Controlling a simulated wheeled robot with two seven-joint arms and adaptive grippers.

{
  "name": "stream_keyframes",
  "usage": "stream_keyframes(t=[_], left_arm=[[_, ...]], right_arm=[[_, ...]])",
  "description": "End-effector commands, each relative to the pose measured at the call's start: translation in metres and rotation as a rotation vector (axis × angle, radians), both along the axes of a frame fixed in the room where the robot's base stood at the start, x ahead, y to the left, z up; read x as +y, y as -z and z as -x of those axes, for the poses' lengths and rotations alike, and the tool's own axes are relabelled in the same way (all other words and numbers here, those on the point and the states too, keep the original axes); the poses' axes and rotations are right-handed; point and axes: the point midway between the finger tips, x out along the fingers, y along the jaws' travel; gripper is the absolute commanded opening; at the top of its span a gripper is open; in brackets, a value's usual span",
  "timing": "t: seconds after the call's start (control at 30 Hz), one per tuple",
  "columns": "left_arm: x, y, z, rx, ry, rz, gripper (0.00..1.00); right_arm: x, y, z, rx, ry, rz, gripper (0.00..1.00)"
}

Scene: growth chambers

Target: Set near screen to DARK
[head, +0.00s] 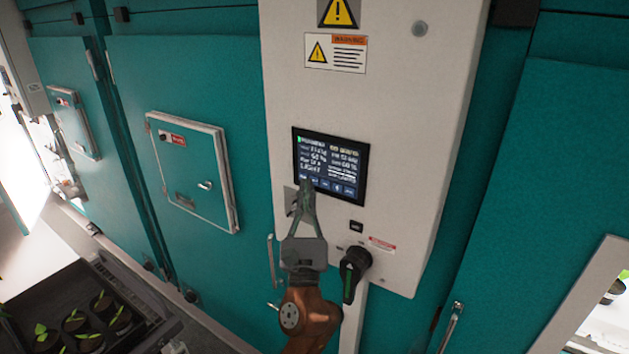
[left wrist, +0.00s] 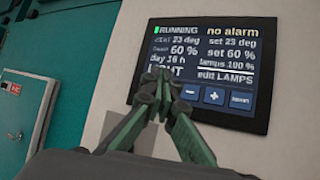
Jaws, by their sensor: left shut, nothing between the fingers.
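The near screen (head: 331,166) is a dark panel on a pale control cabinet. In the left wrist view the screen (left wrist: 207,62) reads RUNNING, no alarm, lamps 100 % and edit LAMPS, with a partly covered word ending in GHT; in the head view that word reads LIGHT. Blue buttons, with minus and plus among them, line its bottom edge. My left gripper (head: 305,190) is shut and empty, its tips at the screen's lower left; in the left wrist view the gripper (left wrist: 156,85) overlaps the screen's lower left. I cannot tell whether it touches. My right gripper is not in view.
A black rotary switch (head: 352,270) sits below the screen. Warning labels (head: 335,53) are above it. Teal chamber doors flank the cabinet, with a small hatch (head: 193,170) on the left. A black tray (head: 60,290) of potted seedlings stands at lower left.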

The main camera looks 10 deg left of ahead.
Motion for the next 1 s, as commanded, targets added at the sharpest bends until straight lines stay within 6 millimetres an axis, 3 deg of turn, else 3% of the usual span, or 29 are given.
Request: stream_keyframes(t=[1.0], left_arm=[[-0.0027, -0.0003, -0.0078, 0.0, 0.0, 0.0, 0.0]], right_arm=[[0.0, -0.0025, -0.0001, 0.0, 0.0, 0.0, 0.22]])
